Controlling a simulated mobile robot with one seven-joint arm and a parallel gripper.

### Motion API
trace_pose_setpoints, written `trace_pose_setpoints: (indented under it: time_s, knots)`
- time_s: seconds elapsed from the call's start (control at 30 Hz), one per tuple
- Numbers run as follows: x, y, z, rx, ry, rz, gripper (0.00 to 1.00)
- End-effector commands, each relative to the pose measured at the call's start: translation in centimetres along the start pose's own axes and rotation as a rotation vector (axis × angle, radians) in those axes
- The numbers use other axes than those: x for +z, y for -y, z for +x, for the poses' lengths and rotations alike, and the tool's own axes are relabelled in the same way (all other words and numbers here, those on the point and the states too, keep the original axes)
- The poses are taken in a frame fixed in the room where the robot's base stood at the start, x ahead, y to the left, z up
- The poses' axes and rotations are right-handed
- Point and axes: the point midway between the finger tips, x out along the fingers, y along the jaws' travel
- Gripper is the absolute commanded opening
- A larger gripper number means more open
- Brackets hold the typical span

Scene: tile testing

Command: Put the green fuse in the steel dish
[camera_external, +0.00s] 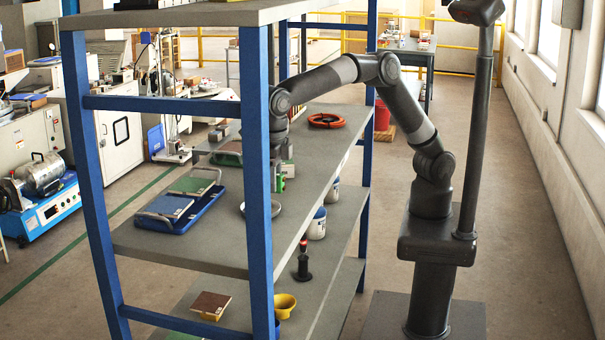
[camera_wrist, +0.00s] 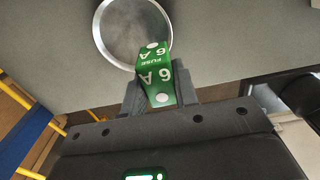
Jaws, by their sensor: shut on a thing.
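The green fuse (camera_wrist: 157,72), a block marked "6 A FUSE", is between the fingers of my gripper (camera_wrist: 159,92) in the wrist view. My gripper is shut on it. The round steel dish (camera_wrist: 128,28) shows empty just beyond the fuse, whose far end overlaps the dish's near rim in that picture. In the external view the dish (camera_external: 278,209) sits on the middle shelf, partly hidden by a blue post. My gripper (camera_external: 280,184) is behind that post, above the shelf and a little farther back than the dish. The exact height gap is unclear.
A blue tray (camera_external: 181,218) with flat tiles lies on the shelf's near left. An orange-red cable coil (camera_external: 326,120) lies toward the far end. Blue posts (camera_external: 256,180) and an upper shelf (camera_external: 200,14) bound the space. The lower shelf holds a yellow cup (camera_external: 285,304).

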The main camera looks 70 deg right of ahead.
Motion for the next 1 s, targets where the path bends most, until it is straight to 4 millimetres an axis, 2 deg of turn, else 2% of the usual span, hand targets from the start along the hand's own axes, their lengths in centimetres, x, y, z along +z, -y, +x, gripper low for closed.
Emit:
trace_pose_setpoints:
  time_s: [0.1, 0.17, 0.8, 0.83, 1.0]
  knots:
    - [0.0, 0.1, 1.8, -0.003, -0.001, 0.0, 0.03]
    - [0.0, 0.0, 2.2, -0.001, 0.0, 0.0, 0.03]
    - [0.0, 0.0, 3.5, 0.0, 0.0, 0.0, 0.03]
    - [0.0, 0.0, 3.5, 0.0, 0.0, 0.0, 0.28]
    - [0.0, 0.0, 3.4, 0.0, 0.0, 0.0, 0.42]
